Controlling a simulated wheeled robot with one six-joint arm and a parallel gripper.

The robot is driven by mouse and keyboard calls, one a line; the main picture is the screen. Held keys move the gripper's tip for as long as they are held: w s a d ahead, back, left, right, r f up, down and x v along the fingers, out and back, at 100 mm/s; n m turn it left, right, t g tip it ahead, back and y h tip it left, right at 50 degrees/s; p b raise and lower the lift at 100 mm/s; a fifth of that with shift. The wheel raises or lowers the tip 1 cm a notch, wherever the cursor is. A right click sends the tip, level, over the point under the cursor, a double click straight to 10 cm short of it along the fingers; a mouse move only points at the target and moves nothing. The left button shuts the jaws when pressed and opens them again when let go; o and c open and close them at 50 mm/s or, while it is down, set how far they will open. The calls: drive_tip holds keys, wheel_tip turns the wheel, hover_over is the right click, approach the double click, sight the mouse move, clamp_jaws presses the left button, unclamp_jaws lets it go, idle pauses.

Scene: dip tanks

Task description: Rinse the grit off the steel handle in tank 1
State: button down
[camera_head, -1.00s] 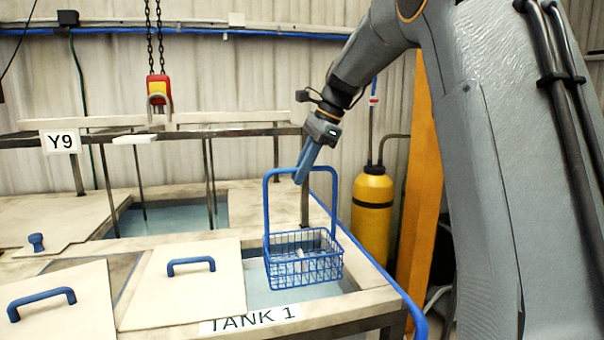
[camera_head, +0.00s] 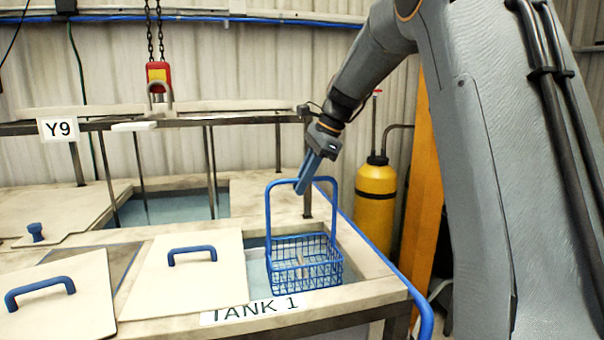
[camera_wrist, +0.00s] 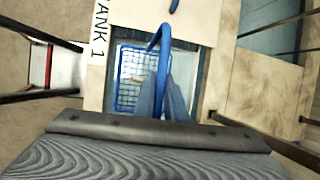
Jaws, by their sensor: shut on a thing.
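My gripper (camera_head: 304,180) is shut on the tall loop handle of a blue wire basket (camera_head: 305,266). The basket hangs upright at the opening of tank 1 (camera_head: 340,299). In the wrist view my fingers (camera_wrist: 168,98) meet the blue loop, and the basket (camera_wrist: 128,92) shows below them, with pale blue around it. A small pale piece (camera_head: 302,262) lies inside the basket; I cannot tell for sure that it is the steel handle, nor whether grit is on it. I cannot tell whether the basket's bottom is under the liquid.
A lid with a blue handle (camera_head: 195,275) lies left of the opening. Another lid (camera_head: 80,300) lies farther left. Behind are a second open tank (camera_head: 170,204), a rack with sign Y9 (camera_head: 58,129) and a red-yellow hoist hook (camera_head: 159,75). A yellow cylinder (camera_head: 375,195) stands at right.

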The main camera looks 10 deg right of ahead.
wheel_tip(320, 180, down, 17)
drive_tip(key=b, duration=0.5)
drive_tip(key=shift+b, duration=0.3)
drive_tip(key=shift+d, duration=0.1)
drive_tip(key=shift+p, duration=1.25)
idle(0.9)
